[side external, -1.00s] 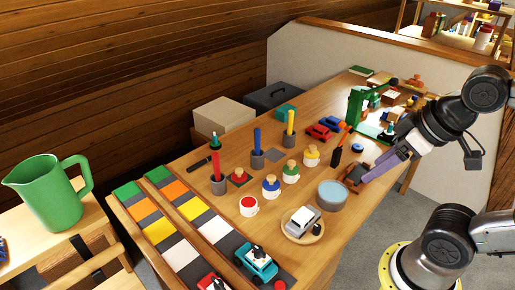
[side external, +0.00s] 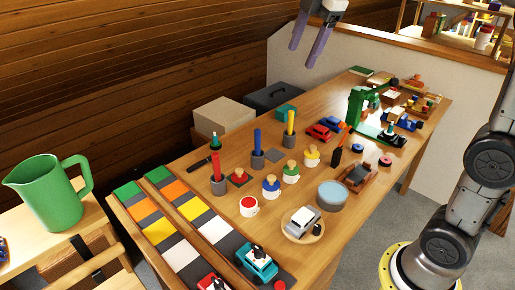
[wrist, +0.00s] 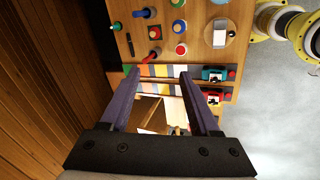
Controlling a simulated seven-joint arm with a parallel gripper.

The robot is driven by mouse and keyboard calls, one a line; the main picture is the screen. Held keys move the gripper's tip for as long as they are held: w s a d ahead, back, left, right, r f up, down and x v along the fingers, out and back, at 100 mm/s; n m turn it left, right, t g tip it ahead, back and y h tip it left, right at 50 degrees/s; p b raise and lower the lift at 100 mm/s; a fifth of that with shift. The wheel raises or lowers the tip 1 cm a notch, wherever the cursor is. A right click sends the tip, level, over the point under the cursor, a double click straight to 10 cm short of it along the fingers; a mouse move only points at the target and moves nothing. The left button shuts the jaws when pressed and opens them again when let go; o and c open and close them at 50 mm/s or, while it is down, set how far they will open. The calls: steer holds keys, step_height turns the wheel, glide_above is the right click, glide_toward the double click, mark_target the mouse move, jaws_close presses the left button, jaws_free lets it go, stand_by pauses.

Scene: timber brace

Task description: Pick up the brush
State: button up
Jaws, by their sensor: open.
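My gripper (side external: 302,57) is open and empty, high above the far left side of the workbench. Its two purple fingers point down, and in the wrist view (wrist: 160,73) they stand wide apart with nothing between them. I cannot tell for sure which thing is the brush. A slim dark stick (side external: 198,163) lies at the bench's left edge near the red peg, and it also shows in the wrist view (wrist: 130,45). A black piece (side external: 337,156) below an orange bar stands near the green crane (side external: 355,106). My gripper is well apart from both.
The wooden bench (side external: 319,238) is crowded with pegs in cups, round-topped jars, a grey-blue tin (side external: 332,195), toy cars and a brown wooden holder (side external: 358,176). A green jug (side external: 50,190) stands at the left. The wood wall (side external: 130,60) runs behind.

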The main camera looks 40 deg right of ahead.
steer(key=w+d+f+n+g, duration=0.1)
steer(key=w+d+f+n, duration=0.2)
steer(key=w, duration=0.7)
steer(key=g, duration=0.2)
glide_above(258, 139)
step_height(258, 139, down, 17)
steer(key=shift+g, duration=0.6)
steer(key=f, duration=0.7)
steer(key=d+f, duration=0.1)
steer(key=f, duration=0.3)
steer(key=shift+w+f, duration=0.2)
steer(key=shift+f, duration=0.15)
steer(key=shift+w+a+f, duration=0.1)
steer(key=shift+w+f, duration=0.05)
steer(key=shift+f, duration=1.45)
steer(key=shift+w+a+f, duration=0.1)
steer(key=shift+f, duration=1.5)
steer(key=shift+c, duration=0.3)
jaws_close()
